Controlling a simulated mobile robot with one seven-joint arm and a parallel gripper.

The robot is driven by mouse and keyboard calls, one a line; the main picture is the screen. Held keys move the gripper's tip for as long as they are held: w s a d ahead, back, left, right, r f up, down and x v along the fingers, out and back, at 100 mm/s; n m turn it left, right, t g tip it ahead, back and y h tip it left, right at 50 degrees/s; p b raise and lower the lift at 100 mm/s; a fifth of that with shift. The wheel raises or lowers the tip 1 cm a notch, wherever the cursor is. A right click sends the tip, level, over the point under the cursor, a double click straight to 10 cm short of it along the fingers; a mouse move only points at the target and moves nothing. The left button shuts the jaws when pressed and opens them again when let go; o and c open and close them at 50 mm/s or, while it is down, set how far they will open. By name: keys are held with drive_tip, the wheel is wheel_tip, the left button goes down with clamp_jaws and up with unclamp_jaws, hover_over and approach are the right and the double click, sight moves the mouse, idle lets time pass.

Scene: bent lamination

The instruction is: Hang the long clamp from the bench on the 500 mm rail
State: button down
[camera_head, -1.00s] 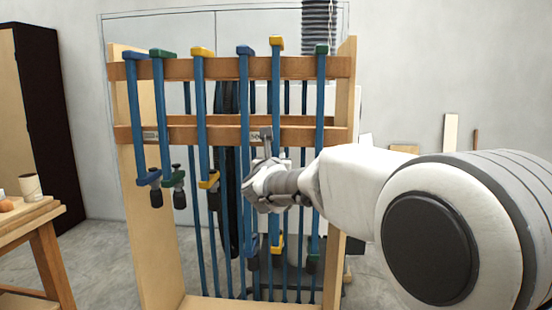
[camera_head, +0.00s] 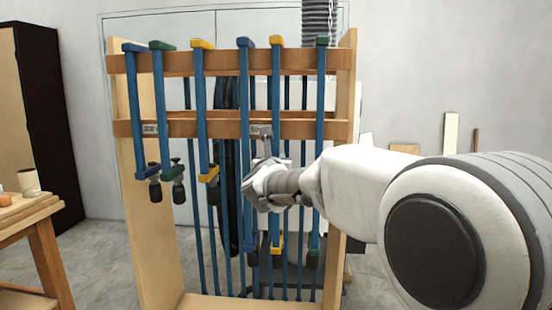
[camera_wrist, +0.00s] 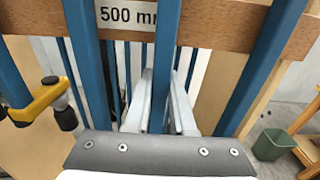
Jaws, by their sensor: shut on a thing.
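The long clamp (camera_head: 276,92) has a blue bar and a yellow head and stands upright against the rack. Its head is at the top rail (camera_head: 225,64), about level with the neighbouring heads; contact with the rail cannot be told. My gripper (camera_head: 264,133) is shut on its bar, which also shows between the fingers in the wrist view (camera_wrist: 167,35). The 500 mm label (camera_wrist: 126,20) is on the lower rail (camera_wrist: 215,22), behind the bar and partly hidden by it. The clamp's yellow lower jaw (camera_head: 276,243) shows below my gripper.
A blue-headed clamp (camera_head: 244,95) hangs close on the left and a green-headed one (camera_head: 320,95) on the right. More clamps hang further left. A wooden bench (camera_head: 42,225) stands at the far left. A green bin (camera_wrist: 270,144) is on the floor at right.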

drive_tip(key=shift+r, duration=0.15)
drive_tip(key=c, duration=0.8)
unclamp_jaws()
drive_tip(key=shift+o, duration=0.6)
drive_tip(key=s, duration=1.7)
drive_tip(key=shift+s+a, duration=0.25)
drive_tip(key=shift+a, duration=0.05)
drive_tip(key=shift+s, duration=0.15)
drive_tip(key=s+b, duration=0.1)
drive_tip(key=s, duration=0.4)
drive_tip(key=shift+s+a+b, duration=0.1)
drive_tip(key=shift+s+b, duration=0.25)
drive_tip(key=shift+b, duration=0.05)
